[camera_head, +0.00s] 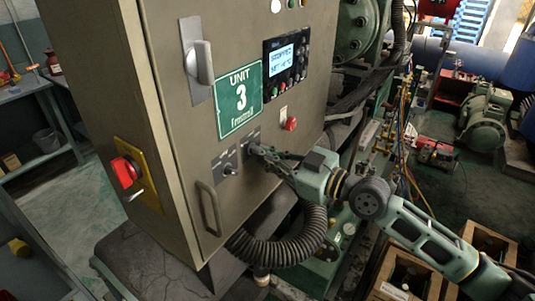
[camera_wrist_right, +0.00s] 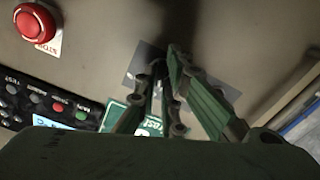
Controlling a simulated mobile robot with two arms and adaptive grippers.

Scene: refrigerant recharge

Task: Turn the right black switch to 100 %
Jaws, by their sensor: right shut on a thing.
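The grey control cabinet (camera_head: 177,132) carries two black switches low on its front. The left black switch (camera_head: 230,170) is free on its dark plate. My right gripper (camera_head: 258,150) reaches in from the right and is shut on the right black switch, which its fingers mostly hide. In the right wrist view the gripper's fingertips (camera_wrist_right: 164,62) come together at the dark plate (camera_wrist_right: 145,62) of that switch. The switch's pointer and scale cannot be read in either view. My left gripper is not in view.
A red button (camera_head: 290,124) sits just above the right switch; it also shows in the right wrist view (camera_wrist_right: 35,22). A display panel (camera_head: 286,54), a green Unit 3 sign (camera_head: 240,100), and a cabinet handle (camera_head: 209,209) are nearby. A corrugated hose (camera_head: 283,246) hangs below my right arm.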

